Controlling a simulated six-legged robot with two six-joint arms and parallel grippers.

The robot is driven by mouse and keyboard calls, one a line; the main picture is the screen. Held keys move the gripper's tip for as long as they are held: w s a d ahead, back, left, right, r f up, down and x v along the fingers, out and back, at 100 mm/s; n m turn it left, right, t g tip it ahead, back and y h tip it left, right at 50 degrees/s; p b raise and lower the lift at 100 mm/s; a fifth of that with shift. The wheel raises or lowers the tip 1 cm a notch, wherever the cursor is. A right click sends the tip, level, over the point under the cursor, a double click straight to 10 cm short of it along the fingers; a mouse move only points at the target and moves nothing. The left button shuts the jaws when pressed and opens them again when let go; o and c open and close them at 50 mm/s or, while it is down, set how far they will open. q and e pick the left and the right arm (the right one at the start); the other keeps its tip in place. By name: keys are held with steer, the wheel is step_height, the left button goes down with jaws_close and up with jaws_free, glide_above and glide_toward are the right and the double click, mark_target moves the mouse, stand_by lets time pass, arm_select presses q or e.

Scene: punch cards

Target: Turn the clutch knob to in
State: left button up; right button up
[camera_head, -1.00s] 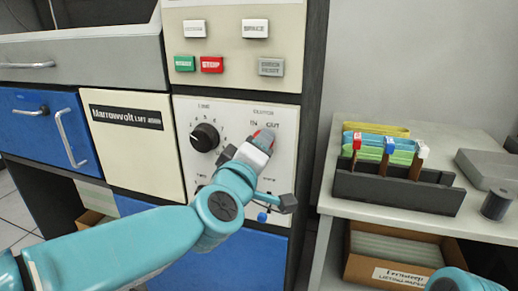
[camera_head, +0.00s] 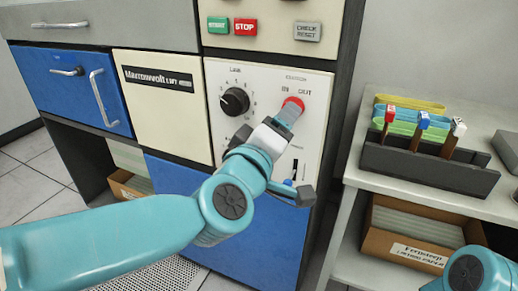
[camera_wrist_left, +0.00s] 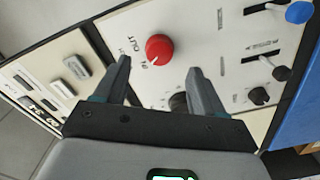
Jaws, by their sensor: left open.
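The red clutch knob (camera_head: 293,103) is on the cream panel (camera_head: 328,92), below the IN and OUT labels. It also shows in the left wrist view (camera_wrist_left: 159,47), where a small pale mark on its edge faces the IN label. My left gripper (camera_head: 287,117) is in front of the panel, just below the knob in the head view. In the left wrist view its two fingers (camera_wrist_left: 158,66) are apart and empty, with the knob showing just beyond and between their tips. My right gripper is out of view.
A black dial (camera_head: 235,101) is left of the knob. In the wrist view a blue-tipped lever (camera_wrist_left: 298,12) and small black switches (camera_wrist_left: 260,96) share the panel. A dark card rack (camera_head: 430,165) stands on a side table at right, above a cardboard box (camera_head: 405,250).

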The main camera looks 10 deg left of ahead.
arm_select(q)
steer(key=p+v, duration=0.2)
steer(key=v, duration=0.8)
steer(key=shift+s, duration=0.2)
steer(key=shift+a, duration=0.15)
